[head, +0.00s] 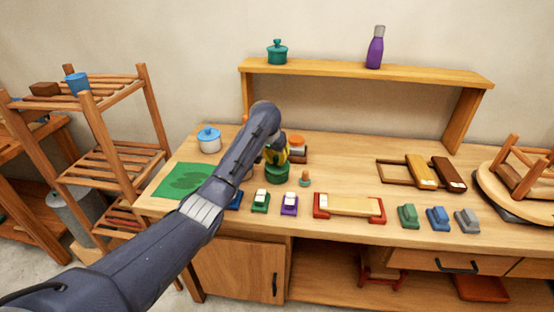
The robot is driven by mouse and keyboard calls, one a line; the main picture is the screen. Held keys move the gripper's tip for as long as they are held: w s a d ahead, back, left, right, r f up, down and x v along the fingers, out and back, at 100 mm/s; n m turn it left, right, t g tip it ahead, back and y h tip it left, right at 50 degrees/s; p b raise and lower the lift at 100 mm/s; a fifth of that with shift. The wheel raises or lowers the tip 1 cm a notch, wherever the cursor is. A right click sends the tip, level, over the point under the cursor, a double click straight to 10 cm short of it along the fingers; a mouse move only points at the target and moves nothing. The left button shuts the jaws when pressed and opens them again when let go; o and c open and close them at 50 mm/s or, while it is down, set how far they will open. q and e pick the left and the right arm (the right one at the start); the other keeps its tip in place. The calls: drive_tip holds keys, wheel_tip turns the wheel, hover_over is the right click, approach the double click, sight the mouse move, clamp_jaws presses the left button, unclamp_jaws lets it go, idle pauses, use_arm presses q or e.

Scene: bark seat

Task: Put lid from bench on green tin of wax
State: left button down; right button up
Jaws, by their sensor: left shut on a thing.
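The green tin of wax (277,174) stands on the bench left of its middle. My left arm reaches in from the left, and its gripper (276,154) points down directly over the tin. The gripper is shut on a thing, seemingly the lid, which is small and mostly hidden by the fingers. I cannot tell whether the held thing touches the tin's rim. My right gripper is not in view.
A jar with an orange top (297,146) stands close behind the tin. A blue-lidded white pot (209,140) and green mat (182,181) lie left.

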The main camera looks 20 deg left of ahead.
use_arm(q)
drive_tip(key=shift+f, duration=0.65)
drive_tip(key=shift+c, duration=1.5)
unclamp_jaws()
drive_tip(key=shift+r, duration=0.1)
drive_tip(key=shift+r, duration=3.3)
drive_tip(key=shift+r, duration=0.15)
